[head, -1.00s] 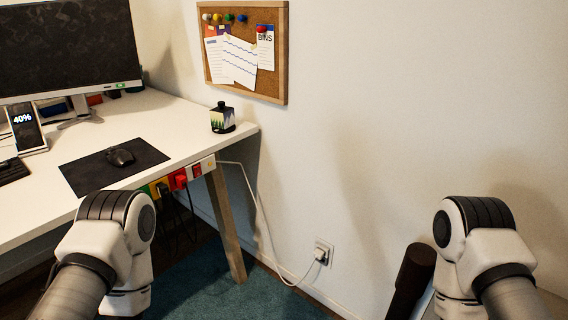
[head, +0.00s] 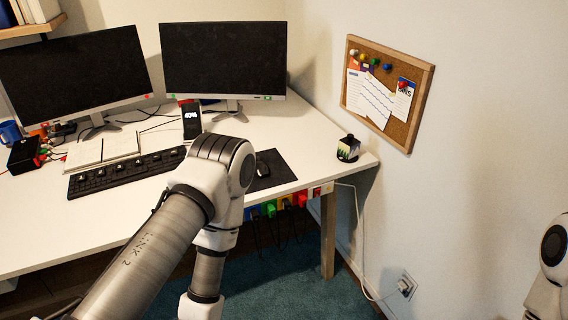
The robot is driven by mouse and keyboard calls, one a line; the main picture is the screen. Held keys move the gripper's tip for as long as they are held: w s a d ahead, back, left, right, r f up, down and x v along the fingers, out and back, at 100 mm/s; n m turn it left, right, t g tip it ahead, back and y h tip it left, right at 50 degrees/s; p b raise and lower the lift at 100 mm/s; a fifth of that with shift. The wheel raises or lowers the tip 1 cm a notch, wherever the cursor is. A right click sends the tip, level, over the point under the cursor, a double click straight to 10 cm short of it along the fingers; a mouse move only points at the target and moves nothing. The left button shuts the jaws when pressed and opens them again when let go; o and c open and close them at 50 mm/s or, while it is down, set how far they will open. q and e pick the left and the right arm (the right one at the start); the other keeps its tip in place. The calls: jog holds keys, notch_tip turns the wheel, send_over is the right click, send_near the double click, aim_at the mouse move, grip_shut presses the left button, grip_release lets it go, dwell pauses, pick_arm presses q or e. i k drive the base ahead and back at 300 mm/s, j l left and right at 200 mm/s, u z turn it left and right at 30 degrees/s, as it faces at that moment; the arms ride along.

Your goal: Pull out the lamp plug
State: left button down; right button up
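A white power strip (head: 316,191) is fixed under the desk's front edge near its right end. Several coloured plugs sit in it: blue (head: 254,213), green (head: 269,209), yellow (head: 286,202) and red (head: 302,199). Dark cords hang below them. I cannot tell which one is the lamp plug; no lamp or readable label shows. My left arm reaches across the middle, left of the plugs in the picture, and its gripper is below the frame. Only a link of my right arm shows at the right edge, without its gripper.
A desk leg (head: 328,235) stands right of the plugs. A white cord runs to a wall outlet (head: 405,285). Carpet lies below.

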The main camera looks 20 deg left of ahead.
aim_at(254, 214)
jog(key=u, duration=0.9)
